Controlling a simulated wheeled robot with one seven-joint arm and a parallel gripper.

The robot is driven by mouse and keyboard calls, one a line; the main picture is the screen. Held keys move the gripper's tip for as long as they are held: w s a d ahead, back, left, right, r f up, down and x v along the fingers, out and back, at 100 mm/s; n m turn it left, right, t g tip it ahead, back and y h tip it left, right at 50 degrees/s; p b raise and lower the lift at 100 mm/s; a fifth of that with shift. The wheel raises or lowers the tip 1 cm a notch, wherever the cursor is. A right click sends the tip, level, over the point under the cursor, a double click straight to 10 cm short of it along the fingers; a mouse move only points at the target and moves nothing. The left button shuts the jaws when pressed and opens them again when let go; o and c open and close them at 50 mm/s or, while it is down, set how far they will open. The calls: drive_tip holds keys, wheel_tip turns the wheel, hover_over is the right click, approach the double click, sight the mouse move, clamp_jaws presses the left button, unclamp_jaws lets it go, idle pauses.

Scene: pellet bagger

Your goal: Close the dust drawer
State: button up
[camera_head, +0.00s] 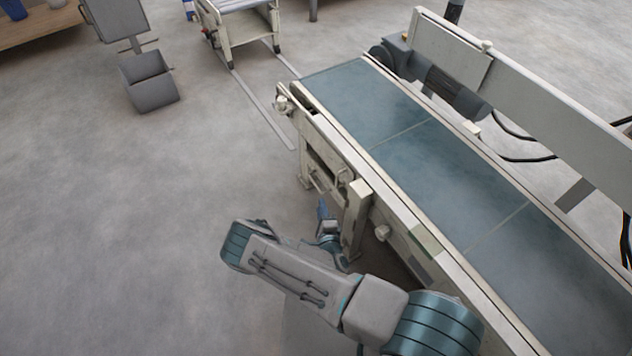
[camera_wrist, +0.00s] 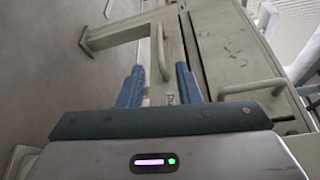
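Cream panels with bar handles show under the conveyor's near side; I cannot tell for sure which one is the dust drawer. In the wrist view, one upright bar handle (camera_wrist: 161,52) stands just beyond the gap between my fingertips. A second bar handle (camera_wrist: 252,88) is on the cream panel (camera_wrist: 225,45) to the right. My gripper (camera_wrist: 158,80) is open, its two blue fingers apart with nothing visibly clamped. In the head view, the cream housing (camera_head: 322,172) has a dark opening, and my gripper (camera_head: 324,212) is beside it, partly hidden by my arm.
The blue conveyor belt (camera_head: 420,150) runs above the housing. A cream post (camera_head: 353,215) stands close to my gripper's right in the head view. A grey bin stand (camera_head: 148,82) and a small roller table (camera_head: 240,25) are farther back.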

sight(316, 184)
drive_tip(key=b+x, duration=0.3)
drive_tip(key=x, duration=0.8)
drive_tip(key=shift+w, duration=0.15)
clamp_jaws()
